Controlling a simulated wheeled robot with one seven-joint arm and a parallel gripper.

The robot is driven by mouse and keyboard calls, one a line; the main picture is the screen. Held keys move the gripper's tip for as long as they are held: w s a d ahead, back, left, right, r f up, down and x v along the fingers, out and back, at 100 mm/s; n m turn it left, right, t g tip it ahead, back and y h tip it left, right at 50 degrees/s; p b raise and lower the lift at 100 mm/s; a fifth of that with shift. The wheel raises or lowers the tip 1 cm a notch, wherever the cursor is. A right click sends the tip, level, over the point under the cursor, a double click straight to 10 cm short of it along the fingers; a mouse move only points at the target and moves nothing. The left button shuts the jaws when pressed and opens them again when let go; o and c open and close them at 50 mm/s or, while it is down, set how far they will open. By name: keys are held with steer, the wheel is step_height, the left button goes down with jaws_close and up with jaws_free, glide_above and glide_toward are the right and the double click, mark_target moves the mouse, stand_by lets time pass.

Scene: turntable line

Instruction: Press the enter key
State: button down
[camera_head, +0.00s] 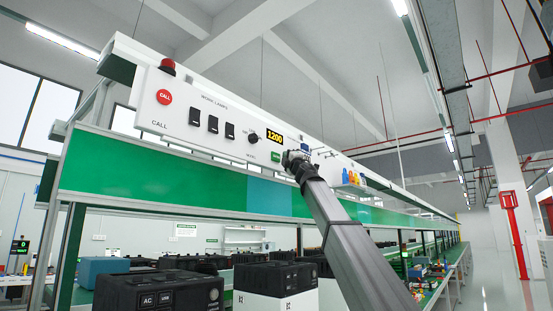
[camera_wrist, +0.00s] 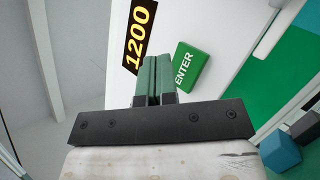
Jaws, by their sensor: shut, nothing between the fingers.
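The green enter key (camera_wrist: 190,68), marked ENTER in white, sits on the white panel in the wrist view, just right of my fingertips. It also shows in the head view (camera_head: 276,156), small, left of my gripper (camera_head: 290,157). In the wrist view my gripper (camera_wrist: 153,62) is shut and empty, with its two green-lined fingers together and pointing at the panel. The fingertips lie between the key and the yellow 1200 display (camera_wrist: 138,35). I cannot tell whether the fingertips touch the panel.
The white panel (camera_head: 180,110) also bears a red CALL button (camera_head: 164,97), several black lamp switches (camera_head: 213,124) and a black knob (camera_head: 253,137). A green board (camera_head: 150,180) runs below it. Black boxes (camera_head: 160,290) stand lower down.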

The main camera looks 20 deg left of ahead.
mark_target(278, 152)
steer(key=shift+w+a, duration=0.3)
steer(key=shift+a, duration=0.4)
stand_by(1.6)
steer(key=shift+w+a, duration=0.15)
steer(key=shift+a, duration=0.25)
steer(key=shift+w+a, duration=0.15)
steer(key=shift+a, duration=0.2)
stand_by(0.8)
stand_by(0.3)
steer(key=shift+s+d, duration=0.3)
steer(key=shift+d, duration=0.45)
steer(key=d, duration=0.1)
steer(key=s+d, duration=0.1)
steer(key=d, duration=0.1)
steer(key=s+d, duration=0.1)
steer(key=shift+d, duration=0.3)
